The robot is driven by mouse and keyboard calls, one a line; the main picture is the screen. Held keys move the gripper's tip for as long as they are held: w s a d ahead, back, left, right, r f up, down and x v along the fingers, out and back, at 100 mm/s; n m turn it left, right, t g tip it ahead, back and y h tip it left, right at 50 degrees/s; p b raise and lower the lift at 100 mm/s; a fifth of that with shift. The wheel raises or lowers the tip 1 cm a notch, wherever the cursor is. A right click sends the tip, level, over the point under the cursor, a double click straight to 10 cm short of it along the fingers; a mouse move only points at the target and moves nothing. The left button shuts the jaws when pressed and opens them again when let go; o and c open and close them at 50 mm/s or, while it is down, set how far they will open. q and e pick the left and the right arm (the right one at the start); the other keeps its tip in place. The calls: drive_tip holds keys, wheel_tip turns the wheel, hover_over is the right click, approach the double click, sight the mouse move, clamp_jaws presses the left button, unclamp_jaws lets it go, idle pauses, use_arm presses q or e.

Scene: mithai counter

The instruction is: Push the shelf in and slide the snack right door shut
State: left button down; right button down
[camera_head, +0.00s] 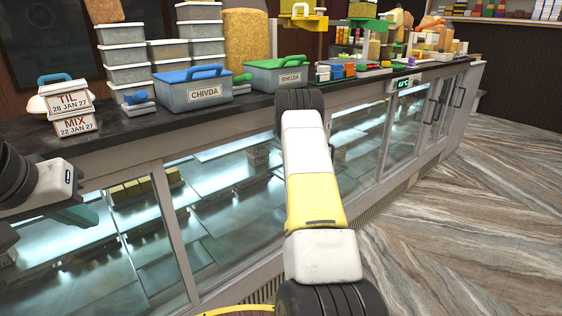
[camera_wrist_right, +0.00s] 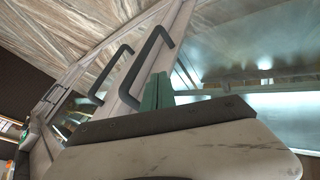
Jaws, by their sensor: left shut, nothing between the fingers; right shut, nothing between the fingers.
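The glass-fronted counter (camera_head: 172,240) runs across the head view, with pale shelves (camera_head: 230,172) behind its panes. I cannot tell which shelf is the task's one, or whether it sticks out. My left gripper (camera_head: 76,216) is shut and empty in front of the left panes. My right arm crosses the middle of the head view and its gripper is hidden there. In the right wrist view, my right gripper (camera_wrist_right: 157,90) is shut and empty, close to a black door handle (camera_wrist_right: 143,66); I cannot tell if they touch. A second handle (camera_wrist_right: 111,72) stands beside it. Which door is the snack right door is unclear.
The dark countertop (camera_head: 130,128) carries a blue-lidded CHIVDA box (camera_head: 192,92), a green-lidded BHUJIA box (camera_head: 280,77), stacked tubs (camera_head: 126,54) and small TIL and MIX boxes (camera_head: 74,124). Two more door handles (camera_head: 457,97) show at far right. The wood-look floor (camera_head: 450,220) is clear at right.

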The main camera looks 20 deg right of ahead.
drive_tip(key=s+a+r+y, duration=0.1)
drive_tip(key=s+a+r, duration=0.55)
drive_tip(key=r, duration=0.25)
drive_tip(key=s+a+r+m+y, duration=0.1)
drive_tip(key=s+a+r, duration=0.4)
drive_tip(key=s+r, duration=0.25)
drive_tip(key=s+a+r+y, duration=0.1)
drive_tip(key=s+a+r, duration=0.55)
drive_tip(key=r, duration=0.35)
drive_tip(key=s+a+y, duration=0.1)
drive_tip(key=s+a, duration=0.4)
drive_tip(key=s, duration=0.4)
drive_tip(key=s+a+r+n+y, duration=0.1)
drive_tip(key=s+a+y, duration=0.1)
drive_tip(key=s+a, duration=0.3)
drive_tip(key=s+a+r+t+y, duration=0.1)
drive_tip(key=s+a, duration=0.4)
drive_tip(key=s, duration=0.8)
drive_tip(key=shift+s+n, duration=0.3)
drive_tip(key=shift+s, duration=0.1)
